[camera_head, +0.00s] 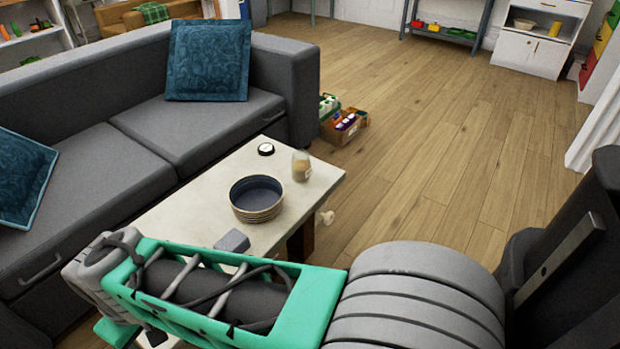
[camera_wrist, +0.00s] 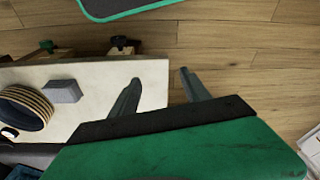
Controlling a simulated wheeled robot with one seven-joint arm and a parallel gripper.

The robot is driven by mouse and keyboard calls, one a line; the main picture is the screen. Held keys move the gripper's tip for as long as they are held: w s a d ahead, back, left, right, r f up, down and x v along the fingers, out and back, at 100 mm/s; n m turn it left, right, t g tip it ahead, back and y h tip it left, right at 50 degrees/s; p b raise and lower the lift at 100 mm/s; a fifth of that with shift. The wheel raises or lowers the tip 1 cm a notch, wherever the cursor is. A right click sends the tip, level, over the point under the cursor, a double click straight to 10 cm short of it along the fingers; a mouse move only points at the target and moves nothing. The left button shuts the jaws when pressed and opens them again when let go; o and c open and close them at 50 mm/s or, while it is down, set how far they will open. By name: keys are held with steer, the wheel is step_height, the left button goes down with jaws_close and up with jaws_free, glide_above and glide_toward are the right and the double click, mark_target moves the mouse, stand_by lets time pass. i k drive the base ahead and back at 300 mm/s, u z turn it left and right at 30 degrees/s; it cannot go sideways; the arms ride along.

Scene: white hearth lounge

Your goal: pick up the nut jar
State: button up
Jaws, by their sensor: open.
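The jar (camera_head: 301,166), pale with a beige label or contents, stands upright near the far right corner of the low table (camera_head: 205,205) in the head view. I cannot make out nuts inside it. I do not see the jar in the wrist view. My gripper (camera_wrist: 159,76) is open and empty in the wrist view, its two fingers apart over the table's end and the floor. In the head view my arm crosses the foreground, and the fingers cannot be made out.
A dark-lined bowl (camera_head: 256,198) stands close to the jar on the near-left side. A grey block (camera_head: 232,241) is nearer me. A grey sofa (camera_head: 150,125) borders the table's left; a crate (camera_head: 343,127) stands beyond. Floor on the right is clear.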

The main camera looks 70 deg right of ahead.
mark_target(301, 169)
steer(key=z, duration=0.05)
steer(key=k, duration=0.15)
steer(key=u, duration=1)
steer(key=i, duration=0.55)
steer(key=z, duration=3.35)
